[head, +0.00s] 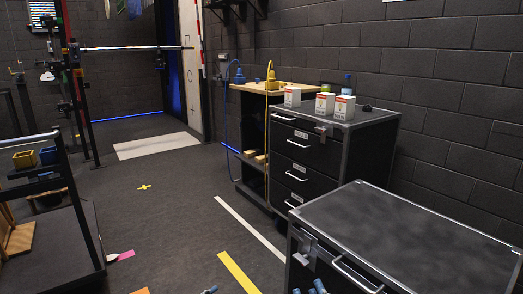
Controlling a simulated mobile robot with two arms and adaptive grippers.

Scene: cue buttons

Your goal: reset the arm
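Small blue-grey tips, which look like parts of my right gripper (309,289), show at the bottom edge, in front of the near cabinet. Most of that gripper is cut off below the frame. A smaller bluish sliver (210,290) shows at the bottom edge further left. It may be part of my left gripper, but too little shows to be sure. I cannot see whether either gripper is open or holds anything. No cue button can be made out.
A dark cabinet (420,238) stands close at the lower right. Behind it, a drawer cabinet (372,122) bears several white-orange boxes (325,103). A wooden-topped shelf unit (246,88) stands beside it. A black rack (85,225) is at the left. The middle floor is clear.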

